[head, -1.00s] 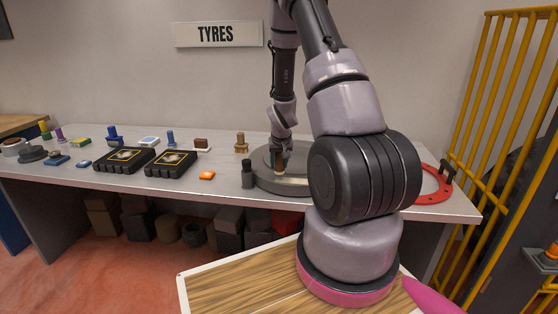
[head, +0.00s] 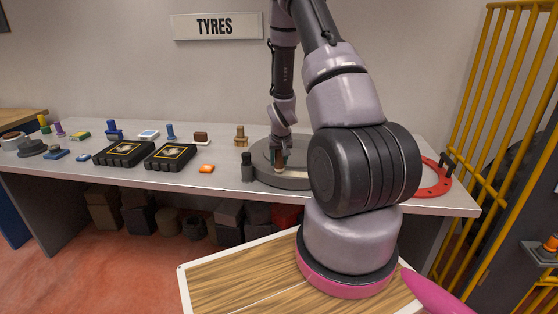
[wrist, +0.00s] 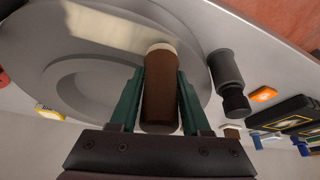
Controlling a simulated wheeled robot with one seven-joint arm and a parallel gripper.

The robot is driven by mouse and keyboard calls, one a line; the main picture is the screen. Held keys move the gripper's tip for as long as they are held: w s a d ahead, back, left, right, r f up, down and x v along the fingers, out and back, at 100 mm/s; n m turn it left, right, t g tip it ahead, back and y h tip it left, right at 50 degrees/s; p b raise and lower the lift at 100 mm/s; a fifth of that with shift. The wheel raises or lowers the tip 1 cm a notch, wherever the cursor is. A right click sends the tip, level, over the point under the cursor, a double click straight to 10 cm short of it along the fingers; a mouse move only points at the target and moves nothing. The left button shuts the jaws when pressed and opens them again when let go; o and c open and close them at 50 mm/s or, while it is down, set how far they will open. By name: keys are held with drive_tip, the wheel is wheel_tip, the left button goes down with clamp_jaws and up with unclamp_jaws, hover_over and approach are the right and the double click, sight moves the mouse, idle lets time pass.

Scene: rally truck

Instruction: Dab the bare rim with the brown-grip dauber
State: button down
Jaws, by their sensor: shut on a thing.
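My gripper (wrist: 160,100) is shut on the brown-grip dauber (wrist: 161,88); its green fingers press on both sides of the grip. The dauber's pale end (wrist: 162,48) points away from my gripper and is over or against the rim's face; I cannot tell whether it touches. The grey round rim (head: 268,178) lies flat on the bench. In the wrist view the rim (wrist: 45,50) fills the upper left, with a pale streak (wrist: 92,22) near the dauber's end. In the head view my gripper (head: 279,157) is low over the rim, partly hidden by my arm.
A dark bottle (head: 247,168) stands close to the rim's left. A brass-coloured stamp-like piece (head: 241,136) stands behind it. An orange block (head: 206,168) and two black cases (head: 170,157) lie farther left. A red ring (head: 435,180) lies at the bench's right end.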

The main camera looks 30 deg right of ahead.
drive_tip(key=shift+f, duration=0.65)
idle(0.3)
drive_tip(key=shift+s+a+r, duration=0.15)
drive_tip(key=shift+s+a, duration=0.1)
drive_tip(key=shift+s, duration=0.1)
drive_tip(key=shift+w+d, duration=0.55)
drive_tip(key=shift+w, duration=0.2)
drive_tip(key=shift+s+a, duration=0.1)
drive_tip(key=shift+s+a+f, duration=0.2)
drive_tip(key=shift+s+a, duration=0.3)
drive_tip(key=shift+s, duration=0.2)
